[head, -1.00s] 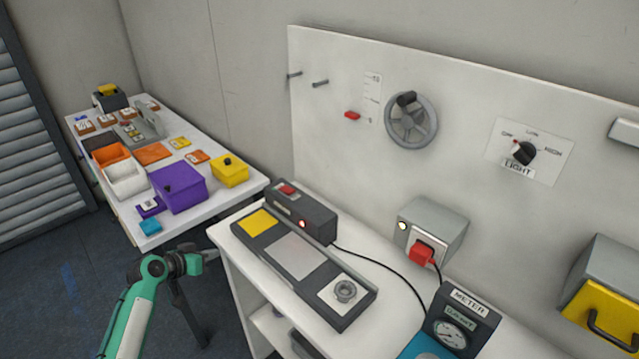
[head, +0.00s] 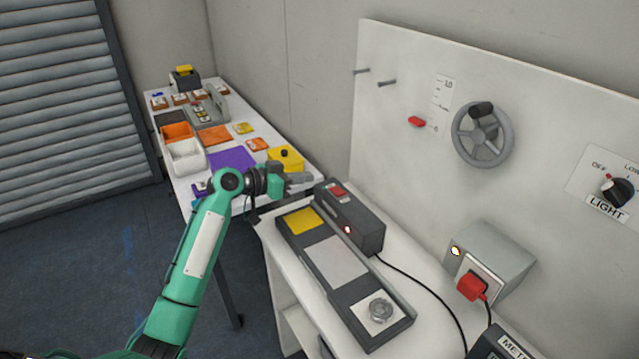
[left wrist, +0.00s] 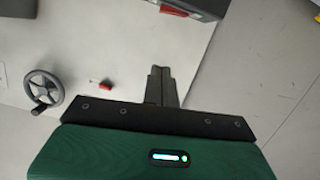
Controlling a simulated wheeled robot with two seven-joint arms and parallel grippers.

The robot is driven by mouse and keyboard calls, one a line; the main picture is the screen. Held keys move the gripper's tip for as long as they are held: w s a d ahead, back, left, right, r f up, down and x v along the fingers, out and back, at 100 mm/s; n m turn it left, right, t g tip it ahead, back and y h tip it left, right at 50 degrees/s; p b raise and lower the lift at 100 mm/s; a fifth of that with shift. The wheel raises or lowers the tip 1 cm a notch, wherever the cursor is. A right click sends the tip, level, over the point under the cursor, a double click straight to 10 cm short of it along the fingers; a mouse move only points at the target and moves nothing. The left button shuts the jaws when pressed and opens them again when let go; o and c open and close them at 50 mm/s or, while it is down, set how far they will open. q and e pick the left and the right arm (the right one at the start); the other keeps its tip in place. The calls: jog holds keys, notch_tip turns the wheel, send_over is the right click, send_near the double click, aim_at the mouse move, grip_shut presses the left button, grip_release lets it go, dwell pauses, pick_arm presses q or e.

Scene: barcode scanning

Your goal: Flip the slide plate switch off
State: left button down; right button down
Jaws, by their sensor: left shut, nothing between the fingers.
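The slide plate device is a long dark tray (head: 360,305) with yellow, grey and white squares. A black box (head: 352,212) stands along its far side, with a red switch (head: 338,190) on top and a lit red lamp (head: 347,229) on its front. My left gripper (head: 304,178) is shut and empty, apart from the box, just left of its switch end. In the left wrist view the shut fingers (left wrist: 160,82) point up the picture, and a dark box edge with a red part (left wrist: 173,10) shows at the top. The right gripper is out of view.
A wall panel carries a handwheel (head: 482,135), a red slider (head: 416,121) and a light knob (head: 617,191). A grey socket box (head: 500,262) holds a red plug (head: 472,287). A table (head: 320,172) with bins and cards stands behind my arm.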

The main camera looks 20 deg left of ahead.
pick_arm(q)
send_over(333, 198)
jog(key=shift+a+f+b, duration=0.2)
jog(key=shift+f+b, duration=0.05)
jog(key=shift+f, duration=0.3)
jog(key=shift+a+f+b, duration=0.15)
jog(key=shift+f+b, duration=0.05)
jog(key=shift+f, duration=0.35)
jog(key=f, duration=0.1)
jog(key=f+b, duration=0.1)
jog(key=shift+w+d+f, duration=0.2)
jog(key=shift+d+f, duration=0.1)
jog(key=shift+s+f, duration=0.15)
jog(key=shift+f, duration=0.6)
